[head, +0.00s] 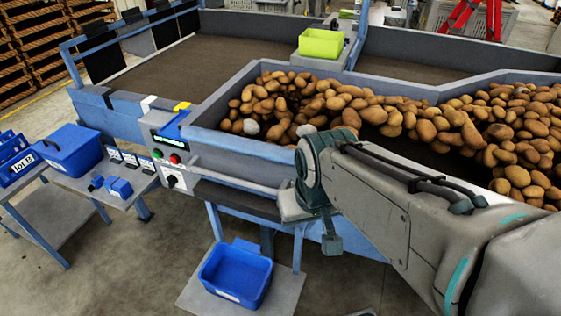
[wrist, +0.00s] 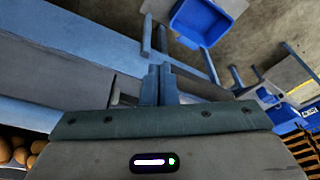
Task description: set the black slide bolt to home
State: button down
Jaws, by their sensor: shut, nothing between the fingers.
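A small dark piece (head: 108,101) on the blue frame left of the white and yellow pieces may be the black slide bolt; it is too small to be sure, and its position along its travel cannot be told. My gripper (head: 331,243) hangs in front of the grader, right of the control panel and well away from that piece. In the wrist view its two fingers (wrist: 159,70) are together and empty. The dark piece cannot be made out in the wrist view.
The control panel (head: 170,155) has red and green buttons and a black knob. Potatoes (head: 380,115) fill the trough behind my arm. A blue bin (head: 236,273) stands low in front; it also shows in the wrist view (wrist: 207,18). A side table (head: 118,170) stands left.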

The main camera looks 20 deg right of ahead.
jog(key=w+a+r+m+h, duration=0.2)
jog(key=w+a+m, duration=0.1)
jog(key=w, duration=0.4)
jog(key=w+a+r+m+g+h+b, duration=0.1)
jog(key=w+a+r+m+h, duration=0.2)
jog(key=w, duration=0.4)
jog(key=shift+w+a+r+h, duration=0.2)
jog(key=shift+a+r+h, duration=0.15)
jog(key=shift+a, duration=0.4)
jog(key=shift+f, duration=0.1)
jog(key=shift+g, duration=0.3)
jog(key=x, duration=0.4)
jog(key=s+d+x, duration=0.1)
jog(key=x, duration=0.7)
jog(key=shift+s+d+r, duration=0.2)
jog(key=shift+r, duration=0.15)
jog(key=shift+s+d+f+p, duration=0.2)
jog(key=shift+d+f+p, duration=0.1)
jog(key=shift+d, duration=0.1)
